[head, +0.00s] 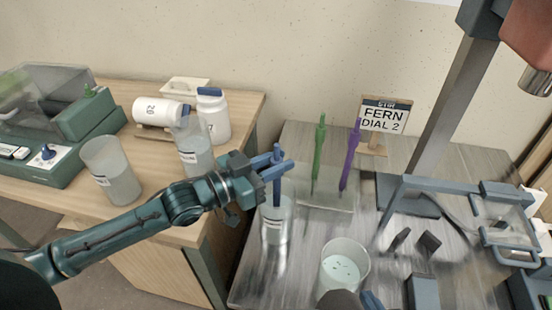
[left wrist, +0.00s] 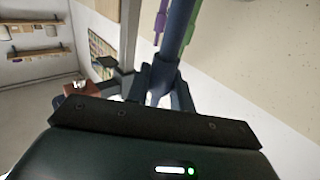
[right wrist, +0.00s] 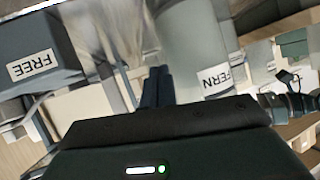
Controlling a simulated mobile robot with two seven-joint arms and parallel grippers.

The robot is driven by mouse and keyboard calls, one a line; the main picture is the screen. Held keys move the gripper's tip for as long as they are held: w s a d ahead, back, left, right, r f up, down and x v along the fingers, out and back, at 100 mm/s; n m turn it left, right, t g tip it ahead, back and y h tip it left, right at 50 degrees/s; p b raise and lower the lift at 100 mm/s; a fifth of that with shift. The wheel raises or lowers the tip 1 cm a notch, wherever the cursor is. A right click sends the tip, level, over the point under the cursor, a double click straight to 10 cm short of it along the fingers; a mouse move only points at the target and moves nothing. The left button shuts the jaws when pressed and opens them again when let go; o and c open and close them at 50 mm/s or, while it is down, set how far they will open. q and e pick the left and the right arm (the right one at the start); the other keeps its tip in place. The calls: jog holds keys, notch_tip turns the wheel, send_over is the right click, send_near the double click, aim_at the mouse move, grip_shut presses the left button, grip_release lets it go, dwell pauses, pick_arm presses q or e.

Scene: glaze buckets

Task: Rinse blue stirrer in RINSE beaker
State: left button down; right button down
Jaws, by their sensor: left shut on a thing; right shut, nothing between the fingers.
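The blue stirrer (head: 277,188) is upright in my left gripper (head: 281,170), which is shut on it. Its lower part goes down into a clear beaker (head: 277,228) on the grey table; the label there is too small to read, and I cannot tell how deep the tip sits. The stirrer's blue shaft also shows between the fingers in the left wrist view (left wrist: 180,30). My right gripper (head: 371,300) is shut and empty at the bottom of the head view, beside an open bucket of pale liquid (head: 345,262). Its closed fingers show in the right wrist view (right wrist: 158,86).
A green stirrer (head: 318,155) and a purple stirrer (head: 350,158) stand behind the beaker. A sign (head: 385,116) reads "STIR FERN DIAL 2". A grey frame (head: 455,188) stands right.

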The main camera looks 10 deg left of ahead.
pick_arm(q)
jog(key=shift+f, duration=0.45)
pick_arm(e)
jog(key=shift+f, duration=0.35)
pick_arm(q)
jog(key=shift+r, duration=0.15)
pick_arm(e)
jog(key=shift+r, duration=0.15)
